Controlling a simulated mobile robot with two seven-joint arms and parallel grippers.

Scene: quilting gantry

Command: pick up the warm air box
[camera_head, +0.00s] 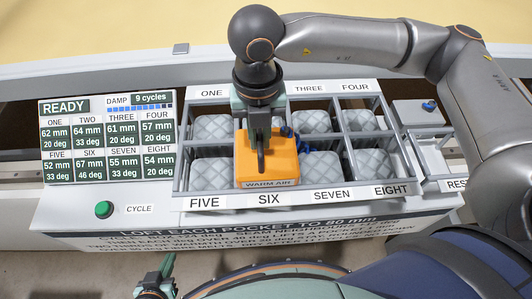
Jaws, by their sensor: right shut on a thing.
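The warm air box (284,166) is an orange block with "WARM AIR" on its front edge, at the SIX pocket of the tray rack. My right gripper (259,153) reaches down from above and is shut on the box, hiding part of its top. I cannot tell whether the box rests on the rack or hangs just above it. My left gripper (157,277) is low at the bottom edge, well apart from the box, and its jaw opening cannot be made out.
The grey rack (180,164) holds several quilted pads, with bars between pockets. A dark-blue knobbed part (289,133) is beside the box. A display panel (107,137) reading READY and a green button (104,209) are left. A small RESERVE-side tray (423,152) is right.

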